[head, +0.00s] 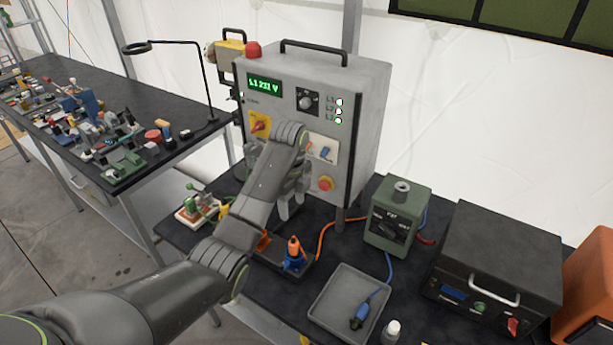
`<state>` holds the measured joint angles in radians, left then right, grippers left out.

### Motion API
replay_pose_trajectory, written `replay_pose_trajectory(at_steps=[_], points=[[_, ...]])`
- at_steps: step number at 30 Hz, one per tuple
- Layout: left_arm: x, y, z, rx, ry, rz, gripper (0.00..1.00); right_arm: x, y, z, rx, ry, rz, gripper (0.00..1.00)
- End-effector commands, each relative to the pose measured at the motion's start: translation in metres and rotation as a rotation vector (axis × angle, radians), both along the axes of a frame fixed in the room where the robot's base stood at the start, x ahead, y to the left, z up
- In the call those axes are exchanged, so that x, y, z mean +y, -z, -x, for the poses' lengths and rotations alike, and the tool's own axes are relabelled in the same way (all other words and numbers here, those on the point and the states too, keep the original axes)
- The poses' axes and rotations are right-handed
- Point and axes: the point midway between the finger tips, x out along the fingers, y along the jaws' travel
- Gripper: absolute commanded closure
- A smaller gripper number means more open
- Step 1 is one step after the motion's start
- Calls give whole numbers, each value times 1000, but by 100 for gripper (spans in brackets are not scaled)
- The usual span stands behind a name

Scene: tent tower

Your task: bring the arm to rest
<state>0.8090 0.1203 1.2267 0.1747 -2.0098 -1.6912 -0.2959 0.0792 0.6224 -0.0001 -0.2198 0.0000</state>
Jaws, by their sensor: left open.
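My left arm comes in from the lower left. Its gripper (290,203) hangs in front of the grey power cabinet, its fingers pointing down above the dark bench. The gripper is open, and I see nothing held between its fingers. Part of the cabinet (365,140) front is hidden behind my wrist. My right gripper is not in view.
On the bench are an orange-and-blue plug (294,255), a grey tray (330,305) with a blue connector (362,312), a green box (397,218) and a black unit (500,255). Cables run near the green box. A cluttered side table (75,85) stands left.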

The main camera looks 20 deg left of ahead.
Motion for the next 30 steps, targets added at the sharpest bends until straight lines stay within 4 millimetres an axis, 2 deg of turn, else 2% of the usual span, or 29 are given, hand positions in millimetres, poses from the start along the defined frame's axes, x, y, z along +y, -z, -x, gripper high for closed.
replay_pose_trajectory(at_steps=[5, 8, 11, 15, 21, 25, 30], points=[[1, 5, 3, -2, -16, 1, 48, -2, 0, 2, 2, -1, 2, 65], [7, 21, 14, -12, -85, 2, 48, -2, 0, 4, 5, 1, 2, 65], [17, 47, 36, -33, -218, 5, 48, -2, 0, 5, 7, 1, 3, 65], [34, 85, 79, -76, -459, 15, 48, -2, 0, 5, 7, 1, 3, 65], [56, 122, 149, -140, -806, 37, 48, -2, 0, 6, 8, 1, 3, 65], [68, 134, 198, -182, -1031, 58, 48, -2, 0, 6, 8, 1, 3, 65], [82, 136, 264, -240, -1320, 91, 48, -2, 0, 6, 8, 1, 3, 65]])
